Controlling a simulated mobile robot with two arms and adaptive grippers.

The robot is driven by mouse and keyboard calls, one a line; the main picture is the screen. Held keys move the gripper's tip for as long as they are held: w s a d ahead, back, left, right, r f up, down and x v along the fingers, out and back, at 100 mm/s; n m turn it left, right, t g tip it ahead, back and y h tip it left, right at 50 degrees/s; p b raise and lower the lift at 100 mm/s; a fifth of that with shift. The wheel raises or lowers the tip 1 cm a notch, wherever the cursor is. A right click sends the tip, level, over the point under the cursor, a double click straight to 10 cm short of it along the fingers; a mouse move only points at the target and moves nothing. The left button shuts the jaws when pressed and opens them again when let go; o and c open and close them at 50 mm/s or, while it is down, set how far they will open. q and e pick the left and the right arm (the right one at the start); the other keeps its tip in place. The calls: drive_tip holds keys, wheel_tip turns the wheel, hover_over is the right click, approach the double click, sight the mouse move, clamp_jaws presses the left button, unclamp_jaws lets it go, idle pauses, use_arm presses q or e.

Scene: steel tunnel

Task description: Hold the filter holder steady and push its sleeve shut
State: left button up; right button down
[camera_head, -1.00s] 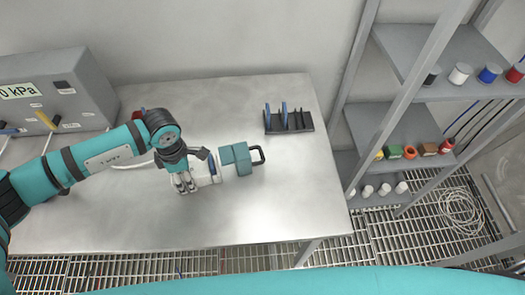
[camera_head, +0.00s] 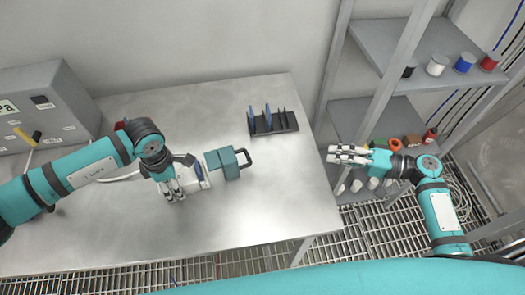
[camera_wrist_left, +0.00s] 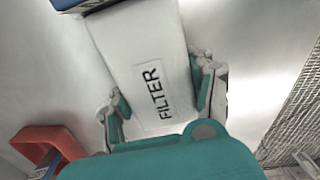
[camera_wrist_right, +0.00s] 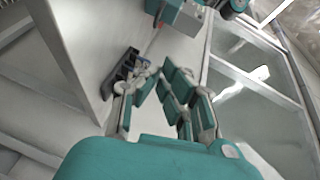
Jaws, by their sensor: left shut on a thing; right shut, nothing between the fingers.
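The filter holder lies on the steel table. Its white body (camera_wrist_left: 150,60), printed FILTER, fills the middle of the left wrist view, with a blue part at the top edge. My left gripper (camera_head: 172,190) is shut on the white body, a finger on each side. In the head view a blue strip (camera_head: 199,172) separates the white body from the teal sleeve (camera_head: 228,166) with its dark handle (camera_head: 246,158). I cannot tell how wide the gap at the sleeve is. My right gripper (camera_head: 335,154) is shut and empty, off the table's right side and well apart from the handle.
A dark rack (camera_head: 272,123) with blue plates stands at the table's back right. A grey control box (camera_head: 45,100) stands at the left. A metal shelf (camera_head: 395,60) with spools and small parts rises behind my right arm. The table's front right is clear.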

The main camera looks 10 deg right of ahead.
sight(250, 161)
drive_tip(key=shift+m+t+h, duration=0.5)
drive_tip(key=shift+t, duration=0.2)
drive_tip(key=x, duration=0.2)
drive_tip(key=f+x, duration=0.1)
drive_tip(key=x, duration=0.4)
drive_tip(key=shift+s+a+f, duration=0.1)
drive_tip(key=shift+a+f, duration=0.15)
drive_tip(key=shift+f, duration=0.15)
drive_tip(key=x, duration=0.9)
drive_tip(key=shift+a, duration=0.15)
drive_tip(key=shift+a+f, duration=0.15)
drive_tip(key=shift+a, duration=0.45)
drive_tip(key=shift+a+f, duration=0.2)
drive_tip(key=shift+a, duration=0.4)
drive_tip(key=shift+s+a+f, duration=0.15)
drive_tip(key=shift+s+a, duration=0.1)
drive_tip(key=shift+a, duration=0.55)
drive_tip(key=shift+s+a, duration=0.2)
drive_tip(key=shift+a, duration=0.7)
drive_tip(key=shift+s+a, duration=0.25)
drive_tip(key=shift+a, duration=0.65)
drive_tip(key=shift+s+a, duration=0.2)
drive_tip(key=shift+a, duration=0.65)
